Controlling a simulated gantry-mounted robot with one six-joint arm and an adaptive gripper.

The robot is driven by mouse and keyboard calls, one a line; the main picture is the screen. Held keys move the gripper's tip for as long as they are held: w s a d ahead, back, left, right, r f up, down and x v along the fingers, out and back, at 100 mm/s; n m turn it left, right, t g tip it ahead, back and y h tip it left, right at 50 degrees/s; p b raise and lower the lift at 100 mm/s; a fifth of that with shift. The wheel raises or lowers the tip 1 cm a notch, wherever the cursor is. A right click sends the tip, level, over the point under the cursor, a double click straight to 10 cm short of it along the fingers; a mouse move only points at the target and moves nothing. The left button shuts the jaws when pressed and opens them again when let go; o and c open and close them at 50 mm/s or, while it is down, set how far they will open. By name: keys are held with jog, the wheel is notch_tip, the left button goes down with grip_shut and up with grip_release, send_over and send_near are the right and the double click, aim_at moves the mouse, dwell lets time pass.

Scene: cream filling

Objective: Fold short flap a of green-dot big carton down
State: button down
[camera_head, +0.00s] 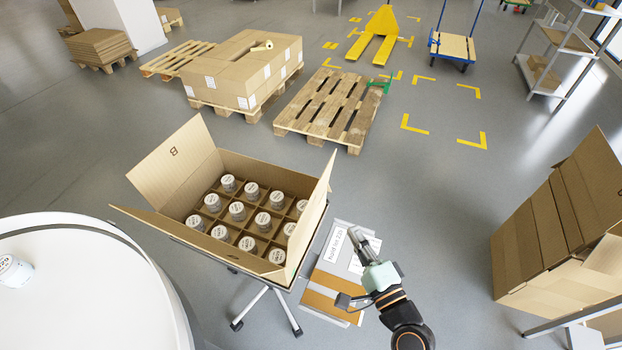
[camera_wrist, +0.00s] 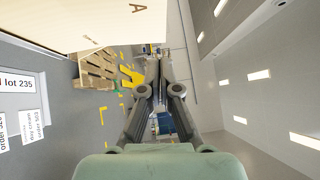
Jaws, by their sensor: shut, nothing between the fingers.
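The big carton (camera_head: 205,248) stands open on a wheeled stand, with several white-lidded jars (camera_head: 237,211) in its divider cells. In the wrist view a pale panel marked "A" (camera_wrist: 90,22) fills the upper left and appears to be this flap. The opposite short flap (camera_head: 174,165), marked "B", also stands up, leaning outward. The near long flap (camera_head: 200,243) hangs outward. My gripper (camera_head: 355,236) is shut and empty, to the right of flap A and apart from it; its fingers show in the wrist view (camera_wrist: 157,75).
A board with labels (camera_head: 338,270) lies below my gripper; its "lot 235" label (camera_wrist: 18,95) shows in the wrist view. A white round table (camera_head: 90,290) stands at left, and more cartons (camera_head: 545,240) at right. Pallets (camera_head: 335,105) lie behind on open floor.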

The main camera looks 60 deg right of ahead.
send_near(318, 187)
jog(key=d, duration=0.4)
jog(key=w, duration=0.1)
jog(key=w+p, duration=0.2)
jog(key=shift+w+a+r, duration=0.1)
jog(key=shift+w+r, duration=0.2)
jog(key=shift+w, duration=0.5)
jog(key=shift+p, duration=0.3)
